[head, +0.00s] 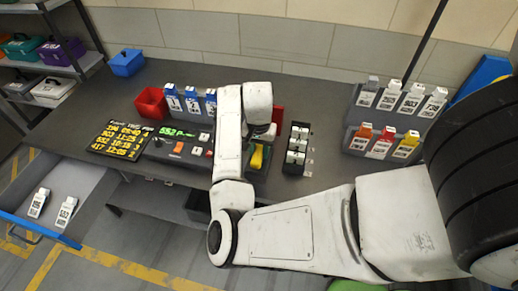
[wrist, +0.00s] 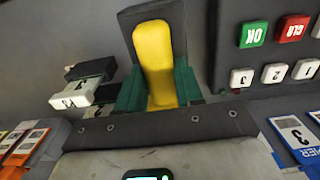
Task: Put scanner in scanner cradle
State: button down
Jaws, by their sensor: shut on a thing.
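The scanner (wrist: 154,60) is the yellow body in the wrist view, and it also shows in the head view (head: 256,157) just below my gripper. My gripper (head: 263,134) is shut on it, over the counter right of the keypad. In the wrist view green parts (wrist: 186,80) flank the yellow body on both sides. A dark block (wrist: 128,20) lies around its far end, which may be the scanner cradle. I cannot tell whether the scanner touches it. My arm hides part of this area in the head view.
A keypad (head: 178,150) and a yellow-lettered board (head: 121,139) lie left of my gripper. A dark rack with white blocks (head: 297,145) stands close on the right. Blue labelled holders (head: 191,100) and a red bin (head: 151,102) stand behind. Racks of labelled cards (head: 389,120) stand farther right.

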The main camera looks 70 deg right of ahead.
jog(key=shift+f, duration=0.35)
jog(key=shift+f, duration=0.1)
jog(key=c, duration=0.7)
grip_release()
jog(key=shift+c, duration=0.2)
